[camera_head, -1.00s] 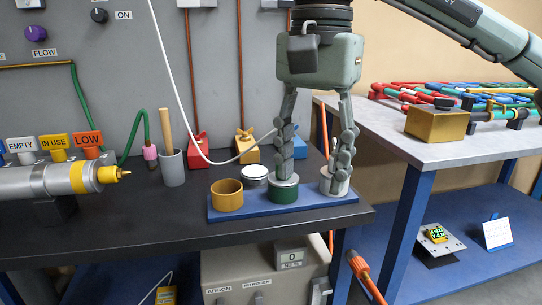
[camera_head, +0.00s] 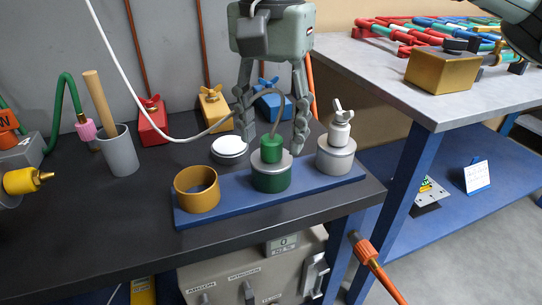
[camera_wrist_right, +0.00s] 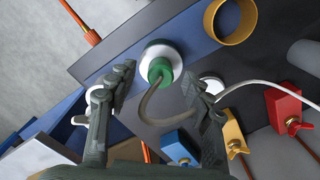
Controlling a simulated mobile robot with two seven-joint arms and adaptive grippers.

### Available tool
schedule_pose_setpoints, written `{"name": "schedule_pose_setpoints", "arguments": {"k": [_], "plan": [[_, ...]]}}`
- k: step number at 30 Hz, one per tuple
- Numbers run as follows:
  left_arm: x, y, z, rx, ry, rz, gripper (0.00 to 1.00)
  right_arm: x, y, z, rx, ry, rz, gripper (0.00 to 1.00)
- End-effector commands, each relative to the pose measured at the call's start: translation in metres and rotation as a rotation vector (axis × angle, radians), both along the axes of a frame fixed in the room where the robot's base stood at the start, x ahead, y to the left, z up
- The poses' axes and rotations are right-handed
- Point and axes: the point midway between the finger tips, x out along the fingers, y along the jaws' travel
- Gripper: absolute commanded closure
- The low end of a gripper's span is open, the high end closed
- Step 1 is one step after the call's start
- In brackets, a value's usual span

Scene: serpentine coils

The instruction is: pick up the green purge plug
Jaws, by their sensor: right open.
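The green purge plug (camera_head: 271,151) stands upright in the grey-topped green holder (camera_head: 271,176) on the blue tray (camera_head: 228,204). A thin hose curves up from its top and runs left into a white line. My right gripper (camera_head: 273,143) is open, pointing down, with one finger left and one right of the plug in the head view. In the right wrist view the plug (camera_wrist_right: 160,70) shows between and slightly beyond the open fingertips (camera_wrist_right: 160,82). I see no clear contact. My left gripper is not in view.
A brass ring (camera_head: 197,190) stands left of the green holder. A grey cylinder (camera_head: 336,157) with a white winged fitting stands to the right. A white-topped puck (camera_head: 229,147) is behind. A grey cup (camera_head: 118,151) with a wooden rod and red, yellow and blue blocks are nearby.

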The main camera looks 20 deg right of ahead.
Motion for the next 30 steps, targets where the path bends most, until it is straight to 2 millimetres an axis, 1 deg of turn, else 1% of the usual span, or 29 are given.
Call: {"name": "schedule_pose_setpoints", "arguments": {"k": [1, 3, 5, 12, 14, 24, 25, 30], "plan": [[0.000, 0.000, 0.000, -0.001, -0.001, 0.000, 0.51, 0.000, -0.001, -0.007, -0.001, 0.000, -0.001, 0.49], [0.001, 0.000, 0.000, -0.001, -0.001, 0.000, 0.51, 0.000, -0.001, -0.015, -0.001, 0.001, -0.002, 0.49], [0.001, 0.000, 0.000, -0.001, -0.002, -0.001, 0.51, 0.000, -0.001, -0.019, 0.001, -0.001, -0.002, 0.49], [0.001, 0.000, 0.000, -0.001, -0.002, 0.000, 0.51, 0.000, 0.000, -0.021, 0.001, -0.001, -0.002, 0.49], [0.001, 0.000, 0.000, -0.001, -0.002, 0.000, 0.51, 0.000, 0.000, -0.021, 0.001, -0.001, -0.002, 0.55], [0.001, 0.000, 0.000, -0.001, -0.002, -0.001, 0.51, 0.000, 0.000, -0.021, 0.001, -0.001, -0.002, 0.98], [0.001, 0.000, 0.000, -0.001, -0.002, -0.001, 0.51, 0.000, 0.000, -0.021, 0.001, -0.001, -0.002, 1.00], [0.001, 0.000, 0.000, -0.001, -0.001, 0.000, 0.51, 0.000, 0.000, -0.021, 0.001, -0.001, -0.002, 1.00]]}}
